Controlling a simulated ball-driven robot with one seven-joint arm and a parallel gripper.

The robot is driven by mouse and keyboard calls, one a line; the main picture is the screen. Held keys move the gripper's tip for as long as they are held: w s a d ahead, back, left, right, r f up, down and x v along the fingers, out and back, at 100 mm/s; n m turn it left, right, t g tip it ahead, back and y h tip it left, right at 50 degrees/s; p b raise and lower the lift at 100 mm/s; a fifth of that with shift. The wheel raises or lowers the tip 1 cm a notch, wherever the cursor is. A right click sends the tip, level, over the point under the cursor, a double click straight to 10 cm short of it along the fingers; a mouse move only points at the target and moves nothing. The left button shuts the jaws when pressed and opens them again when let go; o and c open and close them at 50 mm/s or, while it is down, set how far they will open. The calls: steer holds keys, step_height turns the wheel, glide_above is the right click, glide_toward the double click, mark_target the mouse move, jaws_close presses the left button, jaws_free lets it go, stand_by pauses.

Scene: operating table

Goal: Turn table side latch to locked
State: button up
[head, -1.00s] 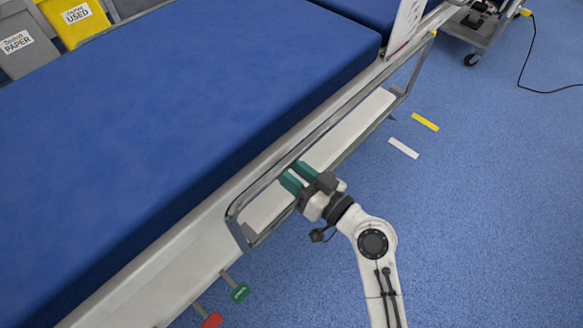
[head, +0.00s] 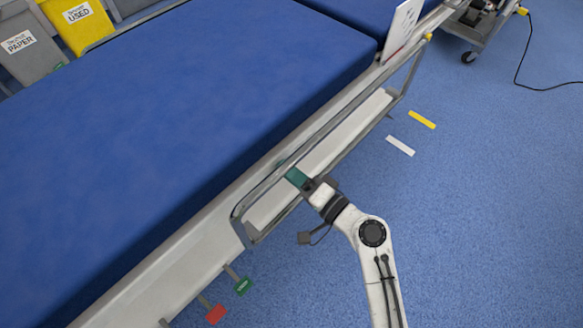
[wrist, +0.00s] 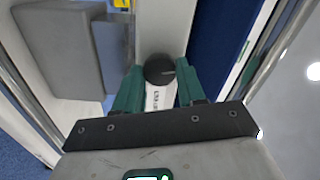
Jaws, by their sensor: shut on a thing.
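The side latch shows in the wrist view as a round black knob (wrist: 159,68) on the pale side of the table, with a small white printed label (wrist: 158,98) just below it. The print is too small to read. My gripper (wrist: 161,80) has its two green fingers on either side of the knob and is shut on it. In the head view my gripper (head: 292,175) reaches in at the side rail, and the knob is hidden behind the fingers. One green finger shows plainly there; the other is mostly hidden.
A metal side rail (head: 237,218) frames the gripper's place along the blue-padded table (head: 170,110). A green tag (head: 241,287) and a red tag (head: 215,314) hang lower left. A trolley (head: 482,35) stands far right. The floor on the right is mostly clear.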

steer(key=shift+m+p, duration=0.7)
steer(key=shift+m, duration=0.8)
steer(key=shift+f, duration=0.1)
steer(key=o, duration=1.1)
steer(key=shift+c, duration=0.2)
steer(key=p+v, duration=0.1)
steer(key=v, duration=1)
